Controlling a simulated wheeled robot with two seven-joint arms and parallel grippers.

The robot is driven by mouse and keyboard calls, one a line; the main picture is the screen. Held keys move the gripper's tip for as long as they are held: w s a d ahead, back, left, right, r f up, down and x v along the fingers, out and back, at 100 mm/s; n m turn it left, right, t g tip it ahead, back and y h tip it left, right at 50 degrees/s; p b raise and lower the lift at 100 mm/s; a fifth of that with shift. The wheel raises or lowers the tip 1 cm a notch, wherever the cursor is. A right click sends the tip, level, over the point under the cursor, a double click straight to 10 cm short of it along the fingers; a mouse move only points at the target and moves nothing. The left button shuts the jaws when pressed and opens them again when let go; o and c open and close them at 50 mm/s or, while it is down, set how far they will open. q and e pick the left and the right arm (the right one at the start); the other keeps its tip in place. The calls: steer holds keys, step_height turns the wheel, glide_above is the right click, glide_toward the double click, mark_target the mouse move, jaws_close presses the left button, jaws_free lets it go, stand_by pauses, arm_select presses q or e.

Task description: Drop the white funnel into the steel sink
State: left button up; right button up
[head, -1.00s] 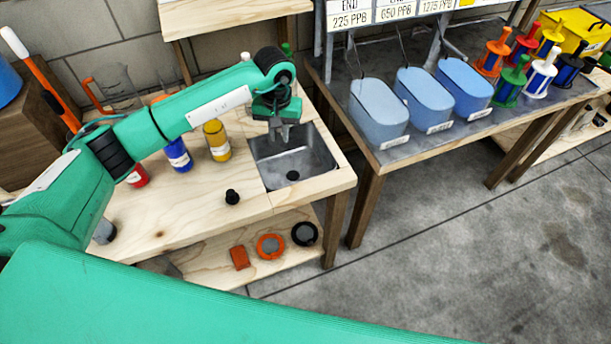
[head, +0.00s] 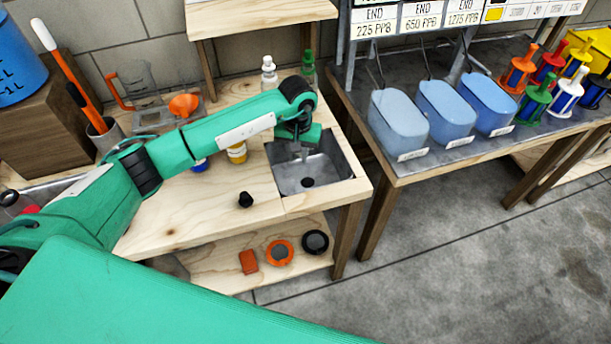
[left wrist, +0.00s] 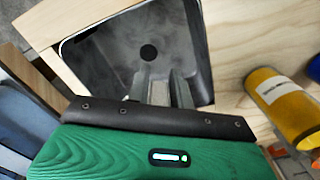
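The steel sink (head: 335,167) is a grey square basin with a dark round drain, set in the right end of the wooden bench. It also fills the upper middle of the left wrist view (left wrist: 200,58). My left gripper (head: 300,155) points down over the sink. In the left wrist view its two fingers (left wrist: 163,75) stand a little apart, with no object visible between them. I see no white funnel in either view; an orange funnel (head: 184,105) stands at the back of the bench. My right gripper is not in view.
A black stopper-like piece (head: 246,200) lies on the bench left of the sink. White (head: 269,74) and green (head: 308,70) bottles stand behind my arm. Blue tanks (head: 398,120) are on the table to the right.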

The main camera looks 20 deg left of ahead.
arm_select(q)
steer(key=o, duration=0.3)
steer(key=shift+o, duration=0.2)
steer(key=shift+w+r, duration=0.1)
steer(key=shift+r, duration=0.4)
step_height(320, 180, up, 12)
steer(key=b, duration=0.3)
steer(key=shift+d+r, duration=0.1)
steer(key=shift+r, duration=0.35)
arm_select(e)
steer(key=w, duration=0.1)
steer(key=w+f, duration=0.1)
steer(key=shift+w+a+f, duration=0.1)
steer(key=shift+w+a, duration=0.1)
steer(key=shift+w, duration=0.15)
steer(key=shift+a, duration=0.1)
